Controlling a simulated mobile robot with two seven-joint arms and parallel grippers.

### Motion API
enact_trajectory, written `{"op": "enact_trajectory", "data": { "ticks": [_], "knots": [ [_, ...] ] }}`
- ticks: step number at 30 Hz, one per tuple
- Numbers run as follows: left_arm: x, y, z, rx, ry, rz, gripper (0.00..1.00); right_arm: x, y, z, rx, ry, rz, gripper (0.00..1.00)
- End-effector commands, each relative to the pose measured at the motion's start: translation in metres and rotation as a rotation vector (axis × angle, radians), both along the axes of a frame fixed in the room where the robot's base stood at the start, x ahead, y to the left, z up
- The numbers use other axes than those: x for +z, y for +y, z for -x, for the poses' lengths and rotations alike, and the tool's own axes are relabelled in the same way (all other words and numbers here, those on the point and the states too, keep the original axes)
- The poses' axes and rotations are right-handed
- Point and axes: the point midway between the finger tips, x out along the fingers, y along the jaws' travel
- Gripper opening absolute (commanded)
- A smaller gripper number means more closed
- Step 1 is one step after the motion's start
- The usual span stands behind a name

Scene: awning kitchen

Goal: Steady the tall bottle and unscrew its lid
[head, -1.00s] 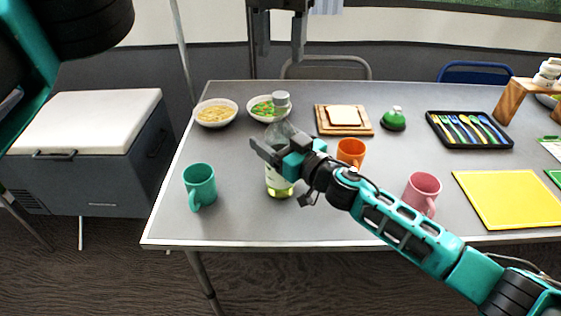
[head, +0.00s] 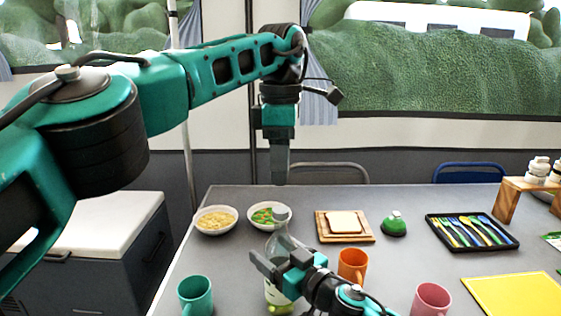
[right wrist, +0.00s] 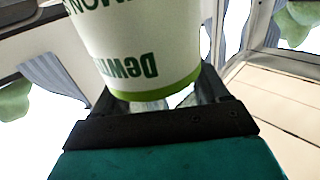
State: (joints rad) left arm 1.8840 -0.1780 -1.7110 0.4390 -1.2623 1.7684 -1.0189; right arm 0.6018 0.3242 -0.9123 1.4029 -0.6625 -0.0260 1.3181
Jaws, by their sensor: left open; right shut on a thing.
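The tall clear bottle (head: 279,242) stands upright near the table's left end, with a grey lid (head: 281,214) on top. My right gripper (head: 272,272) is shut around the bottle below its shoulder. The right wrist view shows the bottle's white label with a green band (right wrist: 150,50) close between the fingers. My left gripper (head: 280,180) is open and empty, pointing down above the lid with a clear gap. Its fingers appear nearly edge-on, so the gap between them is hidden. The bottle's lower part is partly hidden by my right gripper.
Two bowls, one of pasta (head: 215,220) and one of vegetables (head: 262,213), stand left of the bottle. A teal mug (head: 195,296), an orange mug (head: 352,264) and a pink mug (head: 430,299) are nearby. A bread board (head: 345,236) and cutlery tray (head: 472,247) lie farther right.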

Motion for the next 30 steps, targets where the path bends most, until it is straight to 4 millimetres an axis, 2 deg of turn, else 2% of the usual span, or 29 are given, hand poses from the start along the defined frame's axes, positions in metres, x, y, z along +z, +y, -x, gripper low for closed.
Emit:
{"op": "enact_trajectory", "data": {
  "ticks": [18, 24, 30],
  "knots": [
    [0.0002, 0.0001, 0.0000, -1.162, -0.001, 0.002, 0.52, -0.0009, -0.0001, 0.0002, 0.000, 0.001, 0.001, 0.00],
    [0.0002, 0.0004, -0.0001, -1.405, -0.001, 0.001, 0.52, -0.0009, -0.0001, 0.0002, 0.000, 0.001, 0.001, 0.00],
    [-0.0029, 0.0006, -0.0002, -1.495, 0.001, 0.002, 0.52, -0.0010, -0.0001, 0.0002, 0.000, 0.001, 0.001, 0.00]
  ]
}}
